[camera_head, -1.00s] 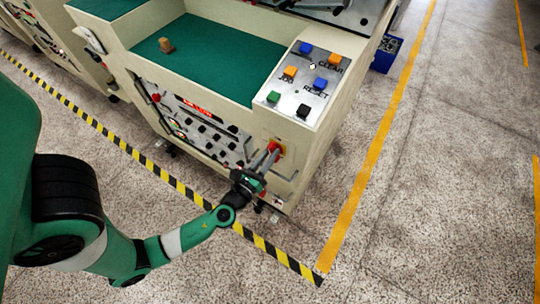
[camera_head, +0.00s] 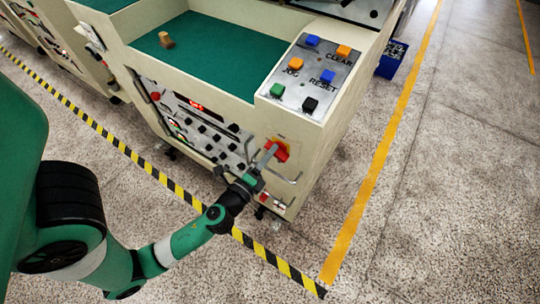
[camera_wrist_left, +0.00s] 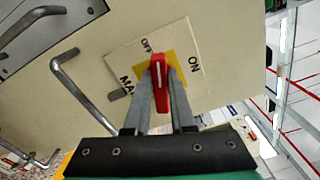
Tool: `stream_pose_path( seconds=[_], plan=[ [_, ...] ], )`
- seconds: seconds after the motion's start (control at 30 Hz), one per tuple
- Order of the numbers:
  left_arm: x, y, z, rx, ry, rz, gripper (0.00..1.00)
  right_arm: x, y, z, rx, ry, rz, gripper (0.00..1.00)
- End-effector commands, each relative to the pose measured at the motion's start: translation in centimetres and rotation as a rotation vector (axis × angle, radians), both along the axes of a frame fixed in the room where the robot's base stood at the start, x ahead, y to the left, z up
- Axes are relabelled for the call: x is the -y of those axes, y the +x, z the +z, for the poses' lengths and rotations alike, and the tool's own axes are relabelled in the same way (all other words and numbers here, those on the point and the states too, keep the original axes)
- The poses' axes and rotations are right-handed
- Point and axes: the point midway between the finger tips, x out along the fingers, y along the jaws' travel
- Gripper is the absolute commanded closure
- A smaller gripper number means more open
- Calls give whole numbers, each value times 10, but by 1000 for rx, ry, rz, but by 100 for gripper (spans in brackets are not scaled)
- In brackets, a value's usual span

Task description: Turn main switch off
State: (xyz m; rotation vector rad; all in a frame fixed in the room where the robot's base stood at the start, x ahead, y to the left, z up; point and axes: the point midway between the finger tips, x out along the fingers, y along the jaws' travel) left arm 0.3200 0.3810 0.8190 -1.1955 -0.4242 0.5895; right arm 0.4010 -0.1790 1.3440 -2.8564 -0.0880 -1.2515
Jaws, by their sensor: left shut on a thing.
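The main switch (camera_wrist_left: 159,82) is a red handle on a yellow plate, set on a pale label marked OFF, ON and MAIN. In the left wrist view the handle points roughly toward the OFF word, slightly to its right. My left gripper (camera_wrist_left: 162,72) has its two grey fingers on either side of the red handle, shut on it. In the head view the red switch (camera_head: 281,151) is on the cream machine's front near its right corner. My left gripper (camera_head: 269,153) reaches it from below left. My right gripper is not in view.
Metal bar handles (camera_wrist_left: 82,88) stick out from the machine front beside the switch. Above is a sloped button panel (camera_head: 311,75) with coloured buttons. A black-and-yellow floor stripe (camera_head: 265,250) runs along the machine's front. A blue crate (camera_head: 390,67) stands behind at right.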

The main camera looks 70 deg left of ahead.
Motion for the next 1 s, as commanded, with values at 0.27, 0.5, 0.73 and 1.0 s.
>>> stream_pose_path(
  seconds=[0.27,0.5,0.73,1.0],
  plan=[
    [-1,-1,-4,129,-158,1,100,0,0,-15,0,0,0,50],
    [-1,-1,-5,191,-237,0,100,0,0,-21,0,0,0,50],
    [-1,0,-4,213,-264,0,100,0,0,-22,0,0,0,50],
    [-1,0,-4,215,-266,0,100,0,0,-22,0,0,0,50]
  ],
)
